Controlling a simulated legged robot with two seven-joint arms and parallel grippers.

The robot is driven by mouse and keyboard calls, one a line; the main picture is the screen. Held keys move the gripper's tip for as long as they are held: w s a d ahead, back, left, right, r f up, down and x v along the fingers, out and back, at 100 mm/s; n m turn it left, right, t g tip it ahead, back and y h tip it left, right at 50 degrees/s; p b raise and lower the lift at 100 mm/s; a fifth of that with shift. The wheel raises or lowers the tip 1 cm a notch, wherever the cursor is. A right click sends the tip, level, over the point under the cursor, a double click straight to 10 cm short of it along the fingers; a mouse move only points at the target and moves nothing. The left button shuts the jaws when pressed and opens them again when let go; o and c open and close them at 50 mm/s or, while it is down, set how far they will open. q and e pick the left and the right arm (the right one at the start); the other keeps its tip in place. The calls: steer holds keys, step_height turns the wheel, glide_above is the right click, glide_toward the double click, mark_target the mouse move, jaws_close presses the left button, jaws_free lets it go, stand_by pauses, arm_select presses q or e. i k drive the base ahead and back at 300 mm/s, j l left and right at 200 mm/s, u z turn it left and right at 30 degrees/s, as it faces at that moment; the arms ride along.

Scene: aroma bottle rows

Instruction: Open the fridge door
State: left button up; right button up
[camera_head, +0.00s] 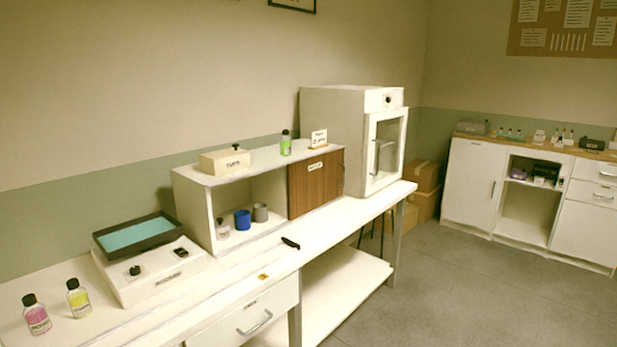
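The fridge (340,119) is a white upright box at the far right end of the long white bench. Its door (384,151) has a glass pane in a white frame and appears shut. A vertical handle (377,157) runs along the left part of the door. A dark knob sits on the panel above the door. Neither of my grippers shows in the head view.
The white bench (335,222) carries an open shelf unit with a brown wooden door (314,184), cups, a black tray (139,236) and two bottles at the near left. Grey floor (460,285) is clear right of the bench. Boxes (424,190) stand behind it; white cabinets (470,184) line the far wall.

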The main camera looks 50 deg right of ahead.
mark_target(368, 188)
steer(key=z, duration=2)
